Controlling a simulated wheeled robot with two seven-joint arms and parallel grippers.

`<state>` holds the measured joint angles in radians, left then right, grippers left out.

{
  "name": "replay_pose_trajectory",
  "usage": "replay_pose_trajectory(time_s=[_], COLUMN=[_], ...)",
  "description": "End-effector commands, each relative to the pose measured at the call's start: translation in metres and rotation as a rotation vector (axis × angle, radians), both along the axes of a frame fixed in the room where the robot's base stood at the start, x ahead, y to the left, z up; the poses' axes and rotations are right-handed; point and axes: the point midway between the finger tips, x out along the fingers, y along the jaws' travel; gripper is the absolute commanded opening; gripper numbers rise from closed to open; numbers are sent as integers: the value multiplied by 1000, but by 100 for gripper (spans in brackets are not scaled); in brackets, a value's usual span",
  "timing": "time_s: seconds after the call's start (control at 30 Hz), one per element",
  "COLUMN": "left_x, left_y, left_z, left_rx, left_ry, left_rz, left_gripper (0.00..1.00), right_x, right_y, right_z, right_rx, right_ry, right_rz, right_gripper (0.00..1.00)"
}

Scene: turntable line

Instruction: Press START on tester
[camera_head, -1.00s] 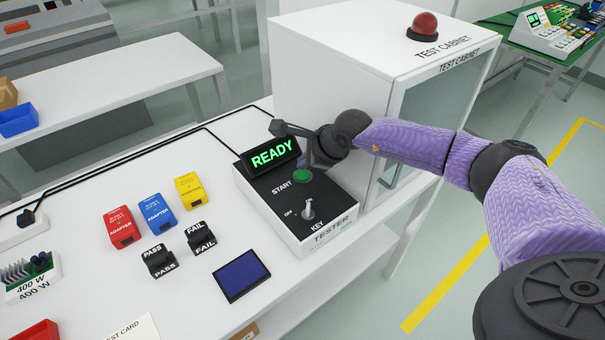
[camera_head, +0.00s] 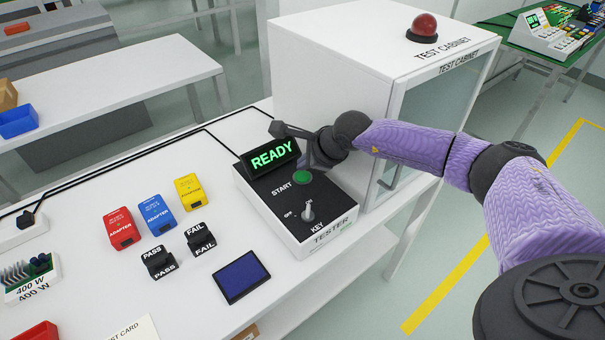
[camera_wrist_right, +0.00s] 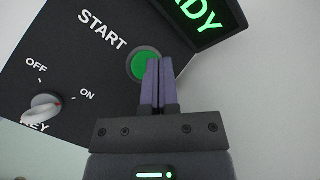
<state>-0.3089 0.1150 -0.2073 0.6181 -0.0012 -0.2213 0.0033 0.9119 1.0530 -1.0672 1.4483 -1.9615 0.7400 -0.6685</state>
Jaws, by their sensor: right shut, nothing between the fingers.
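The tester (camera_head: 300,215) is a white box with a black top face on the white table. Its display (camera_head: 272,157) reads READY in green. The round green START button (camera_head: 302,177) sits below the display, and the key switch (camera_head: 308,211) is nearer the front. In the right wrist view the START button (camera_wrist_right: 145,64) lies just behind the fingertips, partly covered by them. My right gripper (camera_wrist_right: 157,66) is shut and empty, its tips at the button's right edge; whether they touch it I cannot tell. In the head view the right gripper (camera_head: 307,160) is beside the display. My left gripper is not in view.
The white test cabinet (camera_head: 330,60) with a red dome (camera_head: 422,27) stands right behind the tester. Red (camera_head: 121,228), blue (camera_head: 157,216) and yellow (camera_head: 189,192) adapters, PASS (camera_head: 159,262) and FAIL (camera_head: 200,239) blocks, and a dark blue panel (camera_head: 241,277) lie left of it.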

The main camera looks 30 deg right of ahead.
Motion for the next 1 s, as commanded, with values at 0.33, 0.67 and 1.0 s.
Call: replay_pose_trajectory(time_s=[0.33, 0.67, 1.0], left_x=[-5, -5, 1], left_y=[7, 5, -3], left_z=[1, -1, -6], left_rx=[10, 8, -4], left_ry=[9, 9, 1], left_rz=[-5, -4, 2], left_gripper=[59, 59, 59], right_x=[0, 0, 0], right_y=[0, 0, 0], right_z=[0, -2, -8], right_rx=[0, 0, 0], right_ry=[0, 1, 0], right_rz=[0, 0, 0], right_gripper=[0, 0, 0])
